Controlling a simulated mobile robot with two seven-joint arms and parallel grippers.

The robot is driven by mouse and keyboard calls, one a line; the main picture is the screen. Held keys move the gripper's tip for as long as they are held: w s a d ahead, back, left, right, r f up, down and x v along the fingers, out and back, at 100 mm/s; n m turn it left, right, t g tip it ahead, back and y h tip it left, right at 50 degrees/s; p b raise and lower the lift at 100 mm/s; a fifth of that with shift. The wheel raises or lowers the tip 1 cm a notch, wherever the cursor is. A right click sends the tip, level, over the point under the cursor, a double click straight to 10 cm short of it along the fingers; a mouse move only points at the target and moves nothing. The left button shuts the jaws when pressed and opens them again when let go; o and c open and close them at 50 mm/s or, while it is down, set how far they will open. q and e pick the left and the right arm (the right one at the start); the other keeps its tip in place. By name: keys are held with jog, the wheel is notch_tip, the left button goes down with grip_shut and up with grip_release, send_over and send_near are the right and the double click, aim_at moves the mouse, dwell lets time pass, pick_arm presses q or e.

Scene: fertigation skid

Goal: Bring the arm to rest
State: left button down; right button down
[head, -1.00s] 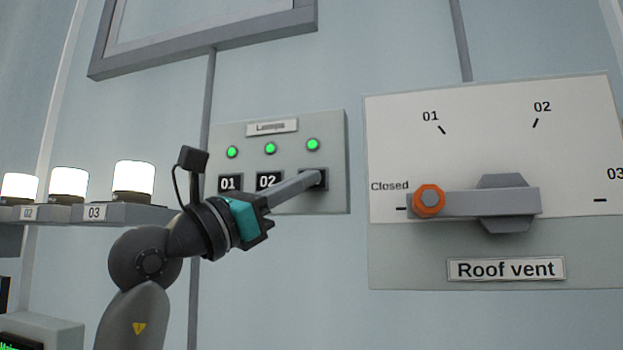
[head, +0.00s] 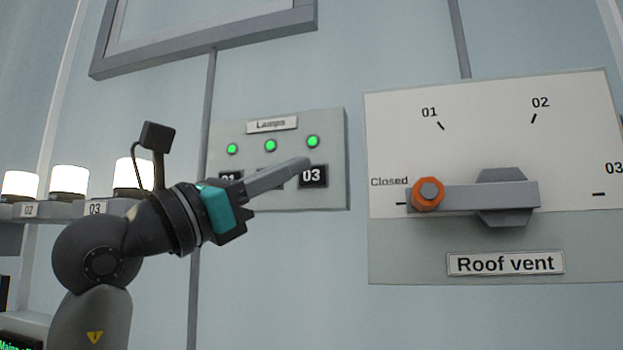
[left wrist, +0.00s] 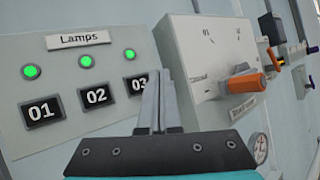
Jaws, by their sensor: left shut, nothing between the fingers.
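My left gripper (head: 303,164) is shut and empty. In the head view its fingertips are in front of the Lamps panel (head: 333,130), close to the button marked 03 (head: 313,176), and they partly cover the buttons 01 and 02. In the left wrist view the shut fingers (left wrist: 162,78) stand to the right of button 03 (left wrist: 137,84), apart from buttons 01 (left wrist: 42,112) and 02 (left wrist: 97,96). Three green lights, such as the right one (head: 313,141), glow above the buttons. My right gripper is in neither view.
The Roof vent panel (head: 400,120) is to the right, its grey lever with an orange knob (head: 428,194) pointing at Closed. Several white lit lamps (head: 68,180) stand on a shelf at left. A grey frame (head: 210,48) is above.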

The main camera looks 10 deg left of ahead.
pick_arm(q)
jog(key=shift+s, duration=0.9)
